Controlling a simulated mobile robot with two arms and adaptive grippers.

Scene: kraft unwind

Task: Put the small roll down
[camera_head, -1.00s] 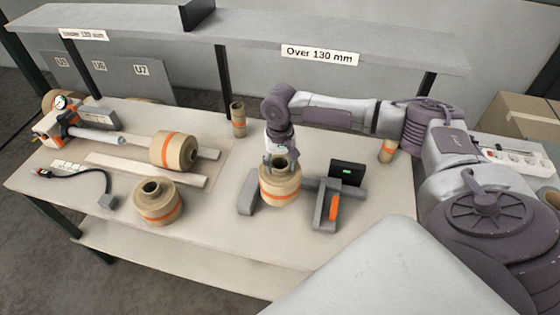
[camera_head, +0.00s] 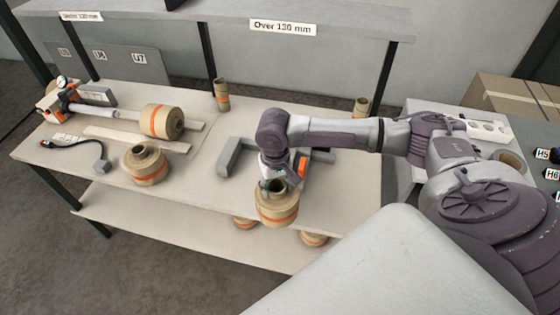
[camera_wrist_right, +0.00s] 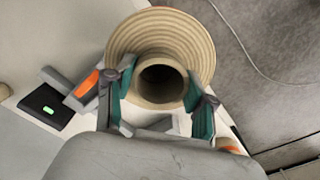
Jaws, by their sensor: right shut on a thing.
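My right gripper (camera_head: 272,180) is shut on a small kraft roll (camera_head: 277,208) with an orange band. In the right wrist view, its two teal-padded fingers (camera_wrist_right: 160,95) grip either side of the hollow core of the roll (camera_wrist_right: 190,38). The roll hangs upright, core opening up, at the front edge of the table (camera_head: 215,195), with floor visible past it in the wrist view. Whether its underside touches anything is hidden. My left gripper is not in view.
A grey block (camera_head: 232,157) and the gauge with an orange part (camera_head: 318,158) are behind the held roll. Another roll (camera_head: 145,165) stands left; one (camera_head: 160,121) is on the spindle. Rolls (camera_head: 313,239) lie on the lower shelf. The overhead shelf reads "Over 130 mm" (camera_head: 283,27).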

